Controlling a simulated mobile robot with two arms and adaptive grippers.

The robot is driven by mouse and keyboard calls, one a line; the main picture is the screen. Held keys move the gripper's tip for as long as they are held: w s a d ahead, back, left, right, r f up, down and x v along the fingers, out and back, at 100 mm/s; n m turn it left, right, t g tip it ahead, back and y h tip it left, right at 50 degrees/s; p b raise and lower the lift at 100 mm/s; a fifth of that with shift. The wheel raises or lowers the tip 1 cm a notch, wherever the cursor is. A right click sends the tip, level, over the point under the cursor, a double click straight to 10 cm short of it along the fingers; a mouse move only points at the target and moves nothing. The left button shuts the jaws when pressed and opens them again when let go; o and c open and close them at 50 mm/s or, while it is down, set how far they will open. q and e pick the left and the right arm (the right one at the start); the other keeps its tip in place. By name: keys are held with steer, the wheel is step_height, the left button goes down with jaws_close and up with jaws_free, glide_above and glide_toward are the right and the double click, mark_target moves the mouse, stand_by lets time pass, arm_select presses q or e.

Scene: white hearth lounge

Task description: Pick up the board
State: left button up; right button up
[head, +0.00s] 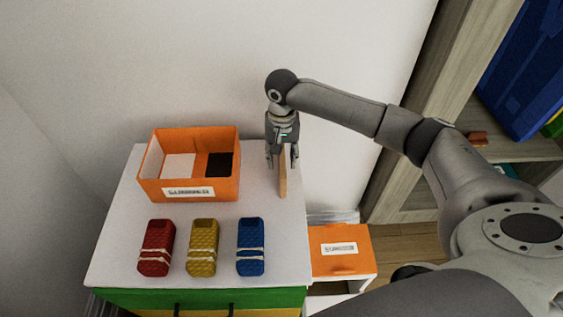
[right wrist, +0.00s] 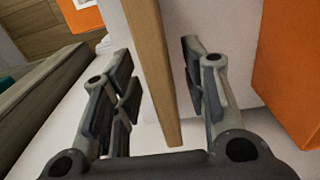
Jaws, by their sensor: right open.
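The board (head: 283,182) is a thin tan wooden piece that shows edge-on near the right side of the white cabinet top (head: 215,205). My right gripper (head: 281,160) points down over its far end. In the right wrist view, the board (right wrist: 151,62) runs between the two open fingers of the gripper (right wrist: 158,78), with a visible gap on each side. The far part of the board is hidden by the gripper in the head view. My left gripper is not in view.
An orange box (head: 190,190) with a white label stands left of the board. Red (head: 156,247), yellow (head: 202,247) and blue (head: 250,247) banded blocks lie in front. Another orange box (head: 341,262) sits lower right. A wall rises behind; a wooden shelf (head: 425,95) stands right.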

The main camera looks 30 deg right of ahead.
step_height(320, 180, down, 4)
steer(key=shift+s+a+r+p, duration=0.1)
steer(key=shift+s+p, duration=0.05)
steer(key=shift+p, duration=0.25)
steer(key=shift+c, duration=0.6)
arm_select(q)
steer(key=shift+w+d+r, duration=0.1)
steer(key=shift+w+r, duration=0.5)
arm_select(e)
jaws_close()
